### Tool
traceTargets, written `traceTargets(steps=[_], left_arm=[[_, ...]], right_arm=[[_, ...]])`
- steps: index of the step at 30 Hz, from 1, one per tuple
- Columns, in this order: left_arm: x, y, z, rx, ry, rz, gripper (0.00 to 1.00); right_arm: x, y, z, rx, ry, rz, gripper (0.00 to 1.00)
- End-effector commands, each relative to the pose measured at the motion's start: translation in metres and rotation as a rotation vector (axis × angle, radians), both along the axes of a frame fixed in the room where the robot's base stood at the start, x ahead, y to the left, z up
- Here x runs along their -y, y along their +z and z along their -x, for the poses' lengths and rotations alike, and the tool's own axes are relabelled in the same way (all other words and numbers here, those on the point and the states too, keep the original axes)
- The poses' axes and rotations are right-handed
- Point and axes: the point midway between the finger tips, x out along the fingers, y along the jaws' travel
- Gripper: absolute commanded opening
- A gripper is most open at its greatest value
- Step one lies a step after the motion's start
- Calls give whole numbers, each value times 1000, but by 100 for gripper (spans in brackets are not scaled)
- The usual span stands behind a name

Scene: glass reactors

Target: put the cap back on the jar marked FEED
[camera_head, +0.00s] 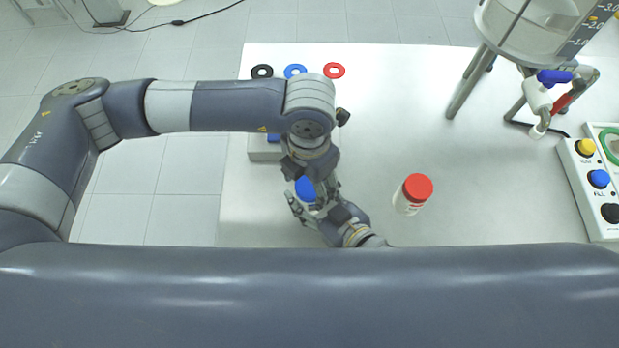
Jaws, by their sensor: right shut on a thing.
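A blue cap (305,188) shows between my two grippers, left of the table's middle. My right gripper (306,208) comes in from the lower right and is shut just below the blue cap, apparently around a pale jar that is mostly hidden. My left gripper (318,182) reaches down from above, close beside the blue cap. Its fingers are too small and overlapped to show whether they hold it. I cannot tell whether the cap is seated. A white jar with a red cap (417,186) stands apart to the right. No FEED marking is readable.
Black (262,71), blue (295,70) and red (334,70) rings lie at the table's back edge. A grey block (263,151) is partly behind my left arm. A reactor stand (468,82) and a button panel (585,190) are at the right. The table's middle is clear.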

Motion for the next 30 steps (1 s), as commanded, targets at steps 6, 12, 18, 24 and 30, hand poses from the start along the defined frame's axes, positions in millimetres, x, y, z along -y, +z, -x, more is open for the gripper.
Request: traceTargets(steps=[6, 12, 18, 24, 30], left_arm=[[0, 0, 0, 0, 0, 0, 71], [0, 4, 0, 1, 0, 0, 71], [1, 36, -1, 4, -1, 2, 71], [1, 80, -1, 4, 0, 3, 71], [0, 110, 0, 2, -1, 1, 71]], right_arm=[[1, -2, 0, -3, 0, 3, 0], [0, -2, 0, -3, 0, 3, 0], [0, -2, 0, -3, 0, 3, 0], [1, -2, 0, -3, 0, 3, 0], [1, -2, 0, -3, 0, 3, 0]])
